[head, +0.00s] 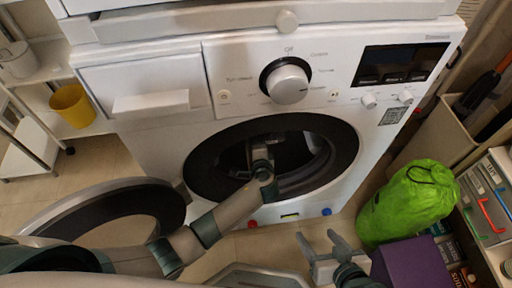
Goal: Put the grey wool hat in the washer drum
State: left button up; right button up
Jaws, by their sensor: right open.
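The white washer stands straight ahead with its round door opening. The washer drum (310,170) shows as a dark hollow inside the black ring. Its door (55,215) is swung open to the left. My left arm crosses in front of the open door, and its hand (258,155) reaches into the drum opening. Its fingertips are hard to make out in the dark, so I cannot tell what they hold. My right gripper (320,240) is open and empty, low in front of the washer's right side. I cannot make out the grey wool hat.
A bright green bag (410,203) stands right of the washer, near a purple box (412,264) and a grey case (490,195). A pale basket rim (262,274) shows at the bottom. A yellow bucket (73,105) is at the left by white shelves.

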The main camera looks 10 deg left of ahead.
pick_arm(q)
jog(key=shift+w, duration=0.2)
jog(key=o, duration=1.2)
jog(key=shift+c, duration=0.2)
jog(key=shift+s, duration=0.1)
jog(key=s+d+r+p, duration=0.1)
jog(key=s+d+p, duration=0.1)
jog(key=s, duration=0.7)
jog(key=s+d+r+p, duration=0.1)
jog(key=s+d+p, duration=0.2)
jog(key=s, duration=0.7)
jog(key=shift+d, duration=0.55)
